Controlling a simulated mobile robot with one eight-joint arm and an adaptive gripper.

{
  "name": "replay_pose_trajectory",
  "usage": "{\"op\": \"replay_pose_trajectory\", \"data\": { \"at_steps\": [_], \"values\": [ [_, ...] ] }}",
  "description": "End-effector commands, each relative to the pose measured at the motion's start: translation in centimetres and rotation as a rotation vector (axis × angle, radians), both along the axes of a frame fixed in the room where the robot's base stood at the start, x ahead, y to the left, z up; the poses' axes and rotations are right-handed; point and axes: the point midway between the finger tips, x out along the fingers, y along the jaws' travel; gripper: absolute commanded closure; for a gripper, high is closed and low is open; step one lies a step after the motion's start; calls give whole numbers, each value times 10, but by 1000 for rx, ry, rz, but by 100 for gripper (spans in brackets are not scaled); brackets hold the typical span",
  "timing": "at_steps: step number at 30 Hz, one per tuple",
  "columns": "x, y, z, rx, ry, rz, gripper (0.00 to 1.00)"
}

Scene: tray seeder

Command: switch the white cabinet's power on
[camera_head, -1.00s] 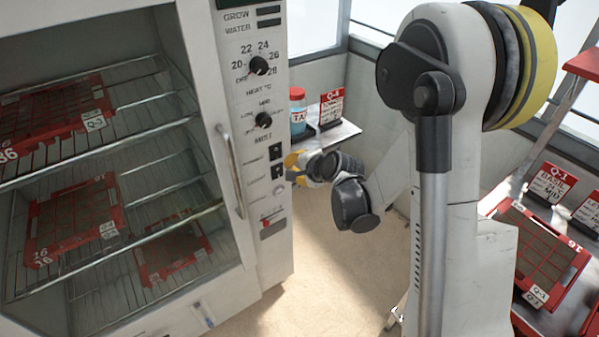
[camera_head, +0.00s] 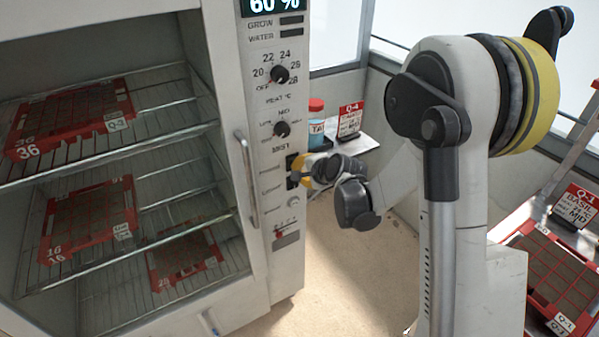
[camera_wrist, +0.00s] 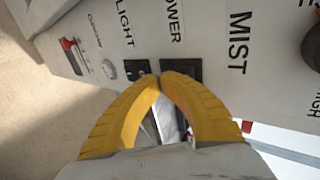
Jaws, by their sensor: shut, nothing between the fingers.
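The power switch (camera_wrist: 190,70) is a dark rocker beside the word POWER in the wrist view. The light switch (camera_wrist: 137,67) sits beside it. My gripper (camera_wrist: 163,80) is shut and empty, its yellow fingertips together at the panel, over the near edge of the power switch. In the head view my gripper (camera_head: 298,170) is at the panel below the MIST dial and partly hides the switches. I cannot tell whether the tips touch the switch, nor its position.
The heat dial (camera_head: 279,74) and mist dial (camera_head: 281,129) are above the switches; the display (camera_head: 272,5) reads 60 %. The door handle (camera_head: 247,180) is left of the panel. A red switch (camera_wrist: 68,45) lies beyond a round button (camera_wrist: 109,68). A shelf with a jar (camera_head: 316,118) stands behind.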

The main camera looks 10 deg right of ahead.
Motion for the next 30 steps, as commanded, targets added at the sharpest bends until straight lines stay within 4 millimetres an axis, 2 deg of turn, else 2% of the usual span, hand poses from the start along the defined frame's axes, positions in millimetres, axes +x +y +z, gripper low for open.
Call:
{"op": "replay_pose_trajectory", "data": {
  "at_steps": [14,30],
  "values": [
    [0,0,16,0,-1,0,100],
    [-5,-3,18,0,-1,0,100]
  ]
}}
